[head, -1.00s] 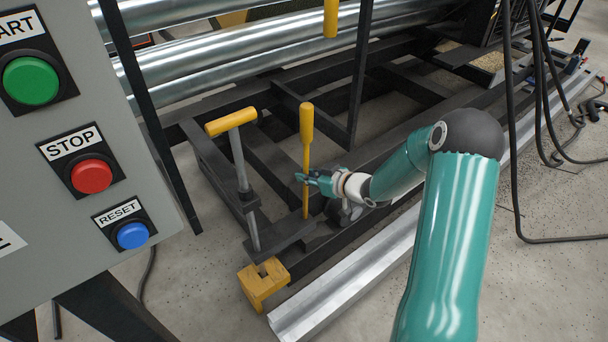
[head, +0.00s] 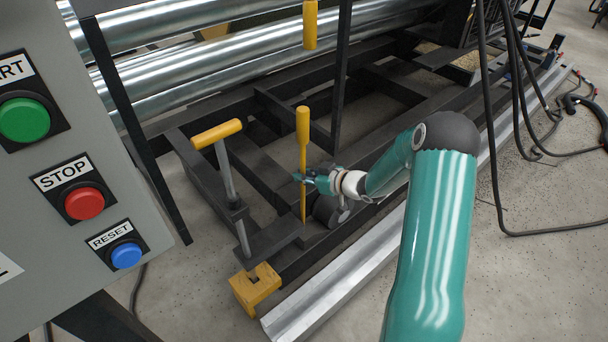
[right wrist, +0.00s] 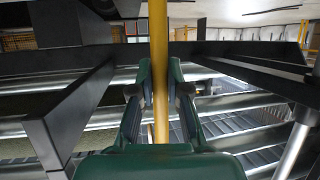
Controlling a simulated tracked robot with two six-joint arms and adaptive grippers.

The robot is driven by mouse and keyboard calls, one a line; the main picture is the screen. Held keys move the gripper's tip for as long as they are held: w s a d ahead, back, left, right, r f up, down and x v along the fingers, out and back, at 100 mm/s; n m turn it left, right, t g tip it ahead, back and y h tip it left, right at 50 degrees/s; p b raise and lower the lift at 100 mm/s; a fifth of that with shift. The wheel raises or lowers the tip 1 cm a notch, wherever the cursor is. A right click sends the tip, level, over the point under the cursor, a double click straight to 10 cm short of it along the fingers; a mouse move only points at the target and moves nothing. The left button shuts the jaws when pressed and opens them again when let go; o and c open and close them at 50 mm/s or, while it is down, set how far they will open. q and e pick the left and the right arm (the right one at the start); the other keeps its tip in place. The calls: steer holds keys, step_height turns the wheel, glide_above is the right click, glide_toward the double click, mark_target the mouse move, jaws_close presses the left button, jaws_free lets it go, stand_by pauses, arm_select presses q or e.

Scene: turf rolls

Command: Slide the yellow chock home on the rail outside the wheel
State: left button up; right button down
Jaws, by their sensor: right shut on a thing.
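A yellow chock (head: 255,290), a block with a notch in its top, sits at the near end of the dark frame, beside the end of a galvanized rail (head: 340,283) on the floor. A dark wheel (head: 327,211) is partly hidden behind my right arm. My right gripper (head: 305,178) is shut on an upright yellow rod (head: 303,152) with a thicker grip on top. The right wrist view shows the rod (right wrist: 158,50) between both fingers. The rod's lower end stands by the frame; whether it joins anything is unclear. My left gripper is out of view.
A yellow T-handle (head: 217,133) on a grey stem rises left of the rod. A grey control panel (head: 60,240) with buttons fills the left. Steel rollers (head: 220,75) lie behind the frame. Black cables (head: 500,150) hang at right. Concrete floor (head: 530,270) is clear at lower right.

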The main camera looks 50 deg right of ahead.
steer(key=c, duration=1.1)
jaws_free()
steer(key=shift+r, duration=0.15)
steer(key=v, duration=1.2)
